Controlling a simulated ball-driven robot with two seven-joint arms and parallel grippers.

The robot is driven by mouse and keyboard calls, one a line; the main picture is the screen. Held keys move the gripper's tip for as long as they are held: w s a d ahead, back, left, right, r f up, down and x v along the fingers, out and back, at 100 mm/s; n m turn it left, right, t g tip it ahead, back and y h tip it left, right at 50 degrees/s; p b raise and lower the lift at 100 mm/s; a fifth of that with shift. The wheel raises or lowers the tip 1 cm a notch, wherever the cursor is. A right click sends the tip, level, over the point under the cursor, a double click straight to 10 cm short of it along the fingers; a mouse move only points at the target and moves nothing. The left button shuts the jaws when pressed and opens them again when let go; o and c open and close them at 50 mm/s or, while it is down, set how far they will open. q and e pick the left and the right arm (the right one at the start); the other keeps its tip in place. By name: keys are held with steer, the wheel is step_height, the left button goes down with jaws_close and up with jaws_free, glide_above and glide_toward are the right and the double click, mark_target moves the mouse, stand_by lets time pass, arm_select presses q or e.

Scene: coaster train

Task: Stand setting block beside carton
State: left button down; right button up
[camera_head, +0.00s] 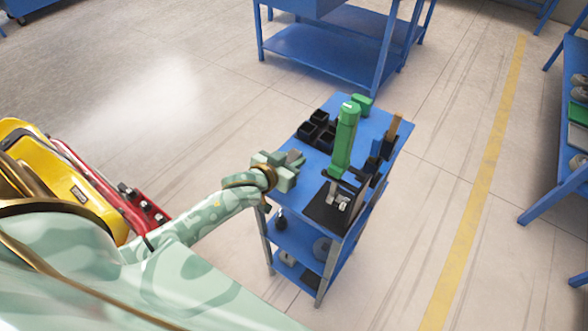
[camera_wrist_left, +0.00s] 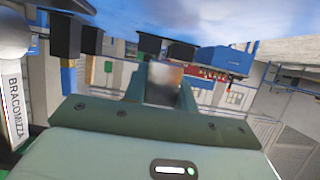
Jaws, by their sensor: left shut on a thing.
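My left gripper (camera_head: 291,162) is over the near left edge of the blue cart top (camera_head: 373,103), shut on a small grey block (camera_head: 296,156). In the left wrist view the block (camera_wrist_left: 163,83) shows as a grey-brown, metal-like face between the fingers (camera_wrist_left: 162,95). I take it for the setting block. Its lower part is hidden, and I cannot tell whether it touches the cart top. I cannot make out a carton for certain. A small brown upright piece (camera_head: 395,124) stands at the cart's right side. My right gripper is not in view.
Black bins (camera_head: 319,130) stand just beyond the gripper. A tall green press (camera_head: 345,140) on a dark base stands to its right, with black holders (camera_head: 381,150) beside it. A green item (camera_head: 362,104) is at the back. Blue top shows at the far right corner.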

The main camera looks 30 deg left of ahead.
arm_select(q)
steer(key=shift+w+f, duration=0.2)
steer(key=shift+w, duration=0.05)
steer(key=f+b, duration=0.1)
steer(key=f, duration=0.1)
steer(key=f+b, duration=0.1)
steer(key=shift+w+a+f, duration=0.1)
steer(key=shift+w+f, duration=0.1)
steer(key=shift+f, duration=0.15)
steer(key=shift+r, duration=0.1)
steer(key=c, duration=1.3)
jaws_free()
steer(key=shift+s, duration=0.1)
steer(key=shift+o, duration=0.9)
